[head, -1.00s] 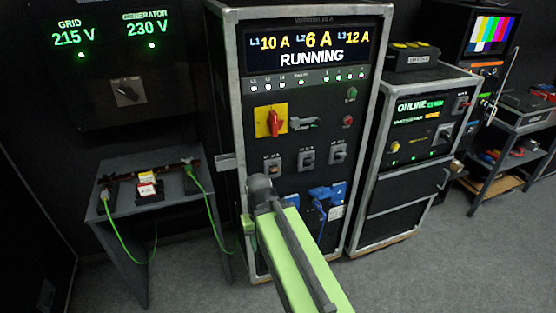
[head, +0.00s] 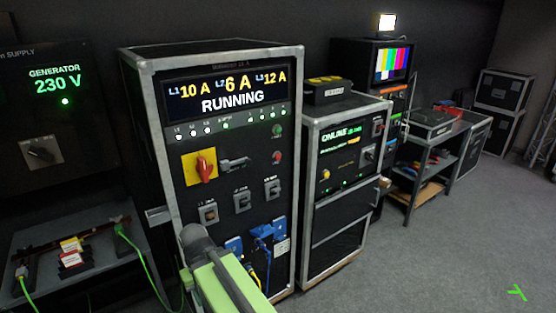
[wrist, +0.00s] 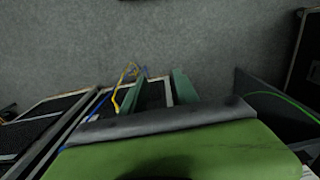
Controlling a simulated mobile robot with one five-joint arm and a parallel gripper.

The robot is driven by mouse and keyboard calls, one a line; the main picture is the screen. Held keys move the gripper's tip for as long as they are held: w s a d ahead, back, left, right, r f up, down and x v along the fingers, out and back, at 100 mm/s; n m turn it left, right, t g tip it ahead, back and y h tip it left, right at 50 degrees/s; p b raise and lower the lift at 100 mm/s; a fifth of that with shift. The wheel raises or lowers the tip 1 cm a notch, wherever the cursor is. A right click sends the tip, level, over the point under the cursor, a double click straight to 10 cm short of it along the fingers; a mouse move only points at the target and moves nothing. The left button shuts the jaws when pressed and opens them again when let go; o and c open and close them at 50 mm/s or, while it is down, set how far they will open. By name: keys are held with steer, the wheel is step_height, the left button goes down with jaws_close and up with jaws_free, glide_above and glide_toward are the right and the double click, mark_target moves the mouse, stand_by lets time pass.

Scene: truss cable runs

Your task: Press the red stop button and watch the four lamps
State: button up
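The red stop button (head: 277,157) is a small round knob on the right of the tall black cabinet's front, below a green button (head: 277,131). A row of small lit lamps (head: 225,126), some white and some green, runs under the display (head: 228,94), which reads RUNNING. I cannot tell which four the task means. In the wrist view, my gripper (wrist: 158,77) shows two green fingers apart, with nothing seen between them. In the head view my own green arm is at bottom centre, below the button and apart from it; the fingers are not clear there.
A red and yellow rotary switch (head: 199,167), grey knobs (head: 241,201) and blue plugs (head: 262,232) with cables share the cabinet front. A second cabinet (head: 340,240) stands to the right. A table (head: 130,278) with green cables is at left.

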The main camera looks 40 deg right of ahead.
jaws_close()
stand_by(0.3)
stand_by(1.6)
